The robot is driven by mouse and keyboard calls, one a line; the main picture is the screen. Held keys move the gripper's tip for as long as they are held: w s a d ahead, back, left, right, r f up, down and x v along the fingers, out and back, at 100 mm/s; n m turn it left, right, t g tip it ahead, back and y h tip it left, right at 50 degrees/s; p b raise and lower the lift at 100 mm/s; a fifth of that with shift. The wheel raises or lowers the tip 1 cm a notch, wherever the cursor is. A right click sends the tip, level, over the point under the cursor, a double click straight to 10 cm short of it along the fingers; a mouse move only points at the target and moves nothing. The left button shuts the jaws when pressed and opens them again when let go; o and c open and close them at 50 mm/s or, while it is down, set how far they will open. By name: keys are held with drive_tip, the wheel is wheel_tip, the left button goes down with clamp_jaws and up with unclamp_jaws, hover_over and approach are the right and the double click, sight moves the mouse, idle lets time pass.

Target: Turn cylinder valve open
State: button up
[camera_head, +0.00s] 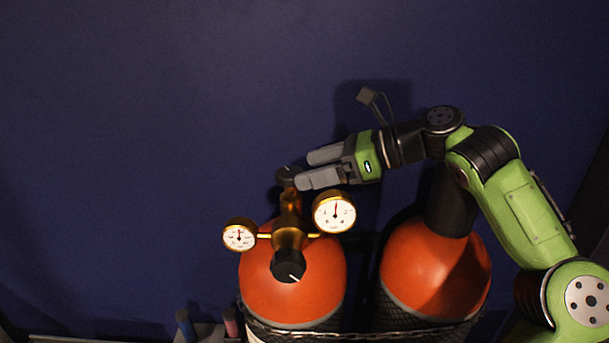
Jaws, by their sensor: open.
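The cylinder valve's dark knob (286,174) sits on top of the brass valve body (290,200), above the left orange cylinder (262,284). A brass regulator with two round gauges (335,213) and a black front knob (289,265) is attached in front of the valve. My gripper (303,170) reaches in from the right, its two grey fingers open and pointing left. The fingertips are right beside the valve knob, and the nearer finger partly overlaps it in the picture. I cannot tell whether they touch it.
A second orange cylinder (432,270) stands to the right, below my arm. A chain (370,338) runs across the front of both cylinders. Small blue and pink items (230,322) are at the lower left. A dark blue wall (130,130) lies behind; the upper left is clear.

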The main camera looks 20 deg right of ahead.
sight(298, 170)
drive_tip(key=shift+x, duration=1.4)
drive_tip(key=c, duration=1.1)
drive_tip(key=shift+o, duration=0.2)
drive_tip(key=shift+r, duration=0.15)
drive_tip(key=shift+p, duration=0.6)
drive_tip(key=p, duration=0.1)
drive_tip(key=n+g+p, duration=0.1)
drive_tip(key=shift+d+r+g+y+p, duration=0.1)
drive_tip(key=shift+r+g+y+p, duration=0.2)
drive_tip(key=shift+y, duration=0.1)
drive_tip(key=shift+w+f+n+g+p, duration=0.1)
drive_tip(key=shift+w+n+g+p, duration=0.15)
drive_tip(key=shift+n+g+p, duration=0.65)
drive_tip(key=n+g, duration=0.1)
drive_tip(key=n+g+y, duration=0.1)
drive_tip(key=shift+w+f+n+g, duration=0.2)
drive_tip(key=shift+w+n+g, duration=0.15)
drive_tip(key=shift+n+g, duration=0.05)
drive_tip(key=shift+w+r+n+g+y, duration=0.1)
drive_tip(key=shift+r+n+g+y, duration=0.1)
drive_tip(key=shift+n+g, duration=0.35)
drive_tip(key=shift+w+r+n+g+y, duration=0.1)
drive_tip(key=shift+r+n+g+y, duration=0.1)
drive_tip(key=shift+n+g, duration=0.3)
drive_tip(key=shift+d+f+g+h, duration=0.1)
drive_tip(key=shift+f+g+h, duration=0.25)
drive_tip(key=shift+f, duration=0.2)
